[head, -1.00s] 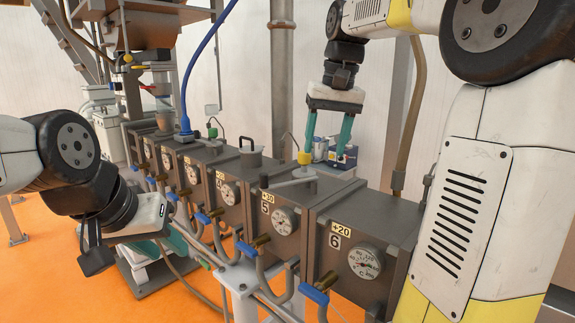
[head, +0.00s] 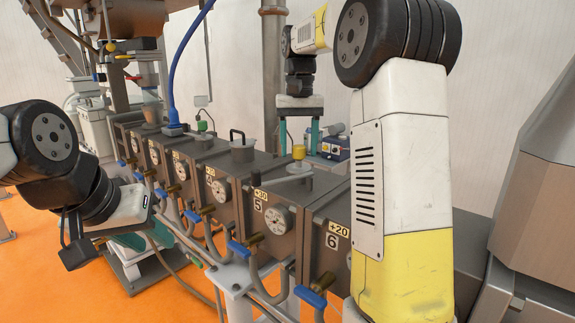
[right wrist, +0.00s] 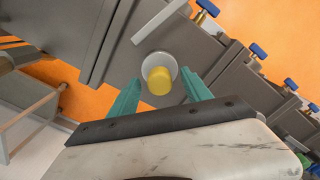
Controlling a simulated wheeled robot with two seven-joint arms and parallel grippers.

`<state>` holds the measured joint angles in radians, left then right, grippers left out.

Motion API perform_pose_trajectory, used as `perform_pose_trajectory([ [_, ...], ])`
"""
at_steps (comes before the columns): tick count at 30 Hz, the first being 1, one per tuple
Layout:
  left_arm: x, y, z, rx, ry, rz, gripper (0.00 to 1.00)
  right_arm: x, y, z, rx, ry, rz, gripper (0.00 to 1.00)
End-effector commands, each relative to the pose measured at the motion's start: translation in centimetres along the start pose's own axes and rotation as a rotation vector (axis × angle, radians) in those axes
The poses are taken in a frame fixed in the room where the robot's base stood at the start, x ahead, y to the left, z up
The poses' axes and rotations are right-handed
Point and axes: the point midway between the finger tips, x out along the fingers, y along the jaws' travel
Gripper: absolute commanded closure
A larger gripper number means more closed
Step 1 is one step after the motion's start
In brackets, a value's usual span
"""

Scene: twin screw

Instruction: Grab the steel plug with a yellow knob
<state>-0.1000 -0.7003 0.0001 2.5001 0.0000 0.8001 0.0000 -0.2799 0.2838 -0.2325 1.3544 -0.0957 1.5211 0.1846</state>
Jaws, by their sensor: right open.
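The steel plug (head: 283,171) with a yellow knob (head: 298,152) stands on top of the machine block marked 5. My right gripper (head: 299,140) is open, pointing down over the knob; its two teal fingers appear on either side of it in the head view. In the right wrist view, the yellow knob (right wrist: 158,82) and the pale round plug top (right wrist: 170,63) show between the open fingers (right wrist: 162,79). I cannot tell whether the fingers touch it. My left gripper (head: 140,240) is low at the left, partly hidden by its own wrist; its jaws are unclear.
The row of grey numbered blocks (head: 325,205) carries dials and blue-handled valves along the front. A blue box (head: 335,147) is behind. Orange floor is open at left.

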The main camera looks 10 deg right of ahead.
Motion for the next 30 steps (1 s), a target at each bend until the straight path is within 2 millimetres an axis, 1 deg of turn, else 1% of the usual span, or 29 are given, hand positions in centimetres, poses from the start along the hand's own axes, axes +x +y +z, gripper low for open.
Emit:
perform_pose_trajectory([
  [1,0.0,0.0,0.0,0.0,0.0,0.0,0.64,0.52,0.01,0.05,0.0,-0.001,0.0,0.43],
  [3,0.0,0.0,0.0,0.0,0.0,0.0,0.64,0.91,0.01,0.02,0.0,0.0,0.0,0.43],
  [10,0.0,0.0,0.0,0.0,0.0,0.0,0.64,1.0,0.0,0.0,0.0,0.001,-0.001,0.43],
  [14,0.01,0.0,0.0,0.0,0.0,0.0,0.64,0.99,0.0,0.0,0.0,0.001,-0.001,0.68],
  [15,0.01,0.0,0.0,0.0,0.0,0.0,0.64,0.99,0.0,0.0,0.0,0.001,-0.001,0.76],
  [17,0.01,0.0,0.0,0.0,0.0,0.0,0.64,0.99,0.0,0.0,0.0,0.001,-0.001,0.88],
  [18,0.01,0.0,0.0,0.0,0.0,0.0,0.64,0.99,0.0,0.0,0.0,0.001,-0.001,0.96],
  [19,0.01,0.0,0.0,0.0,0.0,0.0,0.64,0.99,0.0,0.0,0.0,0.001,-0.001,1.0],
  [30,0.01,0.0,0.0,0.0,0.0,0.0,0.64,0.78,-0.01,-0.02,0.0,0.002,-0.001,1.0],
])
